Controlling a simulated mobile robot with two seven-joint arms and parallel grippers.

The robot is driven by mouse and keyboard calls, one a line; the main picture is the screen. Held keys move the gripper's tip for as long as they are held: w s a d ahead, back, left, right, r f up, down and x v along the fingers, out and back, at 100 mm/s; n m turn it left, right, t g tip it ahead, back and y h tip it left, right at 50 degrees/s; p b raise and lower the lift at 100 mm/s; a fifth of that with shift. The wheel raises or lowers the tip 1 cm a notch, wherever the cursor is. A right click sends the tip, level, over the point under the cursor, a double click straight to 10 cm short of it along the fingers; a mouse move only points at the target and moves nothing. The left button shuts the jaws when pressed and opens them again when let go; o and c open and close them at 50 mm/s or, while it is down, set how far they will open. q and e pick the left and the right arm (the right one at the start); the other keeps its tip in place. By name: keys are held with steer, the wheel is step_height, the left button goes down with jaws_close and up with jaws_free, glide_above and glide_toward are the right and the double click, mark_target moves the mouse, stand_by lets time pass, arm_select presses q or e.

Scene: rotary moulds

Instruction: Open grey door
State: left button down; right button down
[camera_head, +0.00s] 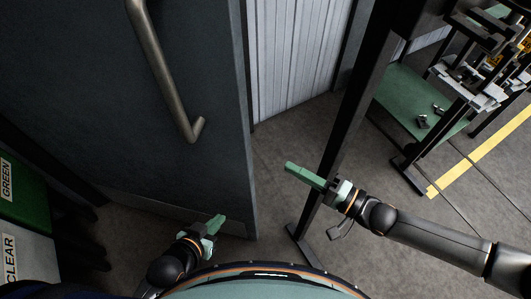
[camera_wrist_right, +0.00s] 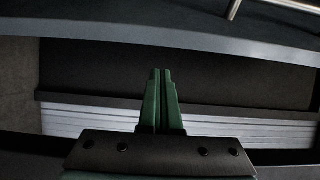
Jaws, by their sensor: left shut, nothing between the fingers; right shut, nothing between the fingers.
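The grey door (camera_head: 205,80) fills the upper left of the head view, with a long metal bar handle (camera_head: 160,65) on its face. Its right edge stands apart from the dark post, and floor shows in the gap. My right gripper (camera_head: 290,168) is shut and empty, in that gap to the right of the door edge, not on the handle. In the right wrist view its green fingers (camera_wrist_right: 160,75) are together; a piece of the handle (camera_wrist_right: 234,9) shows at the top. My left gripper (camera_head: 218,222) is shut and empty, low in front of the door's bottom part.
A dark post (camera_head: 345,125) stands just behind my right gripper. A white corrugated panel (camera_head: 295,50) is beyond the door edge. Green and white bins (camera_head: 28,208) stand at the left. A machine rack (camera_head: 415,100) is at the right, near a yellow floor line (camera_head: 480,155).

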steer(key=x, duration=1)
steer(key=shift+s+f, duration=0.1)
steer(key=shift+s, duration=0.05)
